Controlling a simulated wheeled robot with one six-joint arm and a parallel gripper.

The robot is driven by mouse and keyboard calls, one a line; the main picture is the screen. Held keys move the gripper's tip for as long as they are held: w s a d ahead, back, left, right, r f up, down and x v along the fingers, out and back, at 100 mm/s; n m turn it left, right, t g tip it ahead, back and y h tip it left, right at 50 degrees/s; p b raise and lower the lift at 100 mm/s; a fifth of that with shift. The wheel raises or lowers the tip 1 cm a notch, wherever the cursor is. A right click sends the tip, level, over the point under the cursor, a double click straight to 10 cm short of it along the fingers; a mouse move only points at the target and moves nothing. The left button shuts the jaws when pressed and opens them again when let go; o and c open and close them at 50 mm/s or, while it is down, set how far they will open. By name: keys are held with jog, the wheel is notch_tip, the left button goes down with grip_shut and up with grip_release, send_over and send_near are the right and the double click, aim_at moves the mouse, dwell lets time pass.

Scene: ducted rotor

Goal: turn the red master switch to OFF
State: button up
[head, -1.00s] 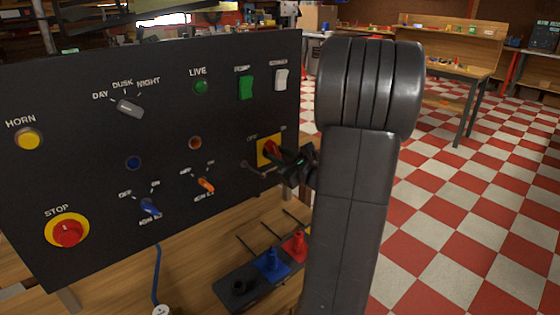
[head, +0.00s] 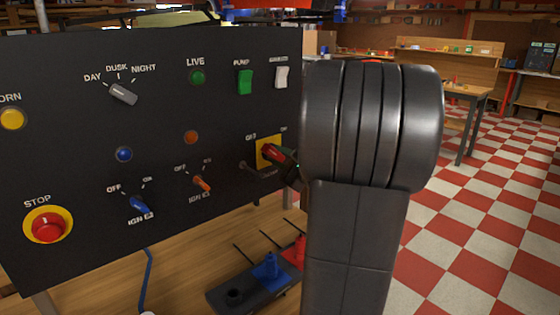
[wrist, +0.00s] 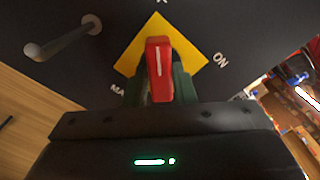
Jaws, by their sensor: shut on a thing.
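The red master switch (head: 272,153) sits on a yellow plate (head: 263,147) at the right end of the black panel, with OFF at its upper left and ON at its upper right. In the wrist view the red handle (wrist: 159,68) stands nearly upright in the picture over the yellow diamond plate (wrist: 190,52), with ON to its right. My gripper (wrist: 157,88) is shut on the handle, its green-edged fingers on either side. In the head view my arm hides most of the gripper.
A grey hooked bar (wrist: 65,38) sticks out of the panel close beside the switch. The black panel (head: 70,100) also carries a red STOP button (head: 47,226), two ignition switches and rockers. A dark holder with blue and red pieces (head: 268,270) lies on the bench below.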

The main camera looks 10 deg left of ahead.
jog(key=o, duration=1)
jog(key=v, duration=1.4)
jog(key=shift+a, duration=0.1)
jog(key=x, duration=1.4)
jog(key=shift+s+d, duration=0.1)
jog(key=shift+d, duration=0.1)
